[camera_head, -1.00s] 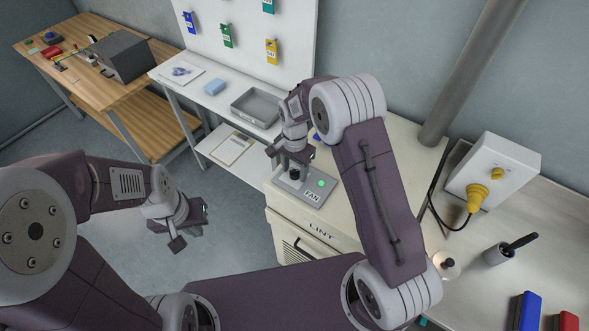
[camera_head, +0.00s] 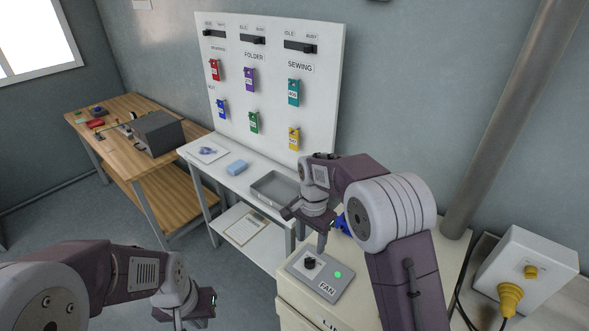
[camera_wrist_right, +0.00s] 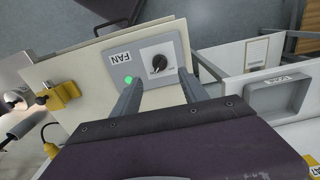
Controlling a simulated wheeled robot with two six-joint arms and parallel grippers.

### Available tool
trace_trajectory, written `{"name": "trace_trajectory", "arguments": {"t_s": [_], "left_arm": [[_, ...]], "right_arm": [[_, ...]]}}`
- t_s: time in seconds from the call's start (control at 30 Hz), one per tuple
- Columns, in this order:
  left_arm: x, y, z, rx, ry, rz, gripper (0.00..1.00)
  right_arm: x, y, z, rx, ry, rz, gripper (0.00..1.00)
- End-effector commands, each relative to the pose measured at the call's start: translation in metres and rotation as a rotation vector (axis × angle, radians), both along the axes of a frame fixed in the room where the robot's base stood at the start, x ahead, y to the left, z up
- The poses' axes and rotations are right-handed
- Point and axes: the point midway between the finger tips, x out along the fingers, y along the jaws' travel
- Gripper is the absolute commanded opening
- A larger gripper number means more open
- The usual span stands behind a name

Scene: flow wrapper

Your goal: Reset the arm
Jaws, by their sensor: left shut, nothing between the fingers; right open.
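My right gripper (camera_head: 306,226) is open and empty above the grey FAN panel (camera_head: 331,291), apart from its black knob (camera_head: 309,262). A green light (camera_head: 337,274) glows on the panel. In the right wrist view, the two fingers of the right gripper (camera_wrist_right: 160,90) are spread, with the panel (camera_wrist_right: 117,72), the knob (camera_wrist_right: 160,63) and the green light (camera_wrist_right: 128,79) beyond them. My left gripper (camera_head: 200,304) is shut and empty, low at the left over the floor.
A white board (camera_head: 270,75) with colored tags and sliders stands behind a white table (camera_head: 226,182) with a grey tray (camera_head: 266,194). A wooden bench (camera_head: 180,172) is at left. A white box with a yellow plug (camera_head: 511,297) is at right.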

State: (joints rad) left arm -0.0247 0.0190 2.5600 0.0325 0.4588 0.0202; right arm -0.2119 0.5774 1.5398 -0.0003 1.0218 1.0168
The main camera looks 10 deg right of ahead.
Motion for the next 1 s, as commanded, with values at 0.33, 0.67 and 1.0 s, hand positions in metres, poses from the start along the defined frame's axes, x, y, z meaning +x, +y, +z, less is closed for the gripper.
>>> {"name": "trace_trajectory", "arguments": {"t_s": [0.33, 0.67, 1.0], "left_arm": [[0.0, 0.0, -0.017, 0.0, 0.0, 0.0, 0.0], [0.0, 0.0, -0.022, 0.0, 0.0, 0.0, 0.0], [0.0, 0.0, -0.022, 0.0, 0.0, 0.0, 0.0]], "right_arm": [[-0.063, -0.055, 0.019, 0.012, -0.045, -0.04, 0.51], [-0.192, -0.079, -0.049, -0.001, -0.057, 0.597, 0.51], [-0.181, -0.079, -0.049, -0.027, -0.104, 0.784, 0.51]]}}
